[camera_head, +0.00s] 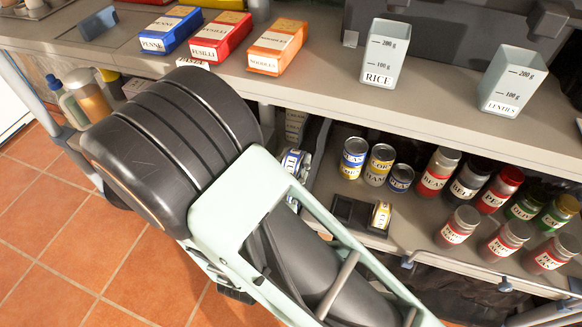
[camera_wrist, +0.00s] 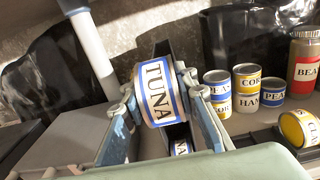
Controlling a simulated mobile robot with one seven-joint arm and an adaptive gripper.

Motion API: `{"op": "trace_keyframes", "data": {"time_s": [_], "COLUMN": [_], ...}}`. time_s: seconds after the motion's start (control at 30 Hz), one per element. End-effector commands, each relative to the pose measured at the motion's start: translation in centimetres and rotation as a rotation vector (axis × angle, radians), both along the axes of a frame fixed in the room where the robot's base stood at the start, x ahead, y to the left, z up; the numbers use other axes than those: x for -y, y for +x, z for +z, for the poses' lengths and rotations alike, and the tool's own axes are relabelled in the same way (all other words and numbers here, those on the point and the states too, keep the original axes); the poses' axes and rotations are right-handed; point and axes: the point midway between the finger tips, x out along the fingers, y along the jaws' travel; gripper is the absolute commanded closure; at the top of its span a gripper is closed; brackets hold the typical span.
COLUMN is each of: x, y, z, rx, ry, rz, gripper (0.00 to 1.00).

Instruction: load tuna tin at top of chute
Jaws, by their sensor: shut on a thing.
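My gripper (camera_wrist: 158,84) is shut on a tuna tin (camera_wrist: 157,97), with one finger on each side of it. The tin has a white label with blue bands and is on its side, its label facing the wrist camera. A dark upright strip, seemingly part of a chute (camera_wrist: 166,48), shows right behind it; I cannot tell whether the tin touches it. In the head view, a blue-and-white tin (camera_head: 293,160) shows at the gripper, which my arm mostly hides.
Stacked tins (camera_head: 354,157) and several jars (camera_head: 440,171) stand right of my gripper on the lower shelf. A dark holder (camera_head: 352,212) with a yellow-labelled tin (camera_head: 381,215) is in front of them. The counter (camera_head: 330,95) above carries boxes and the rice container (camera_head: 385,52).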

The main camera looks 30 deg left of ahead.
Motion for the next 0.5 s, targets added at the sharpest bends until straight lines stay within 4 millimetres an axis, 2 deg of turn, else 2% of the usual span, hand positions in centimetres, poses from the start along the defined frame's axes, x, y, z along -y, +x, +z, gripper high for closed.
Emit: {"op": "trace_keyframes", "data": {"time_s": [0.5], "x": [-0.4], "y": [4.2], "z": [-0.3], "rx": [0.001], "ry": [0.001], "rz": [-0.002], "gripper": [1.0]}}
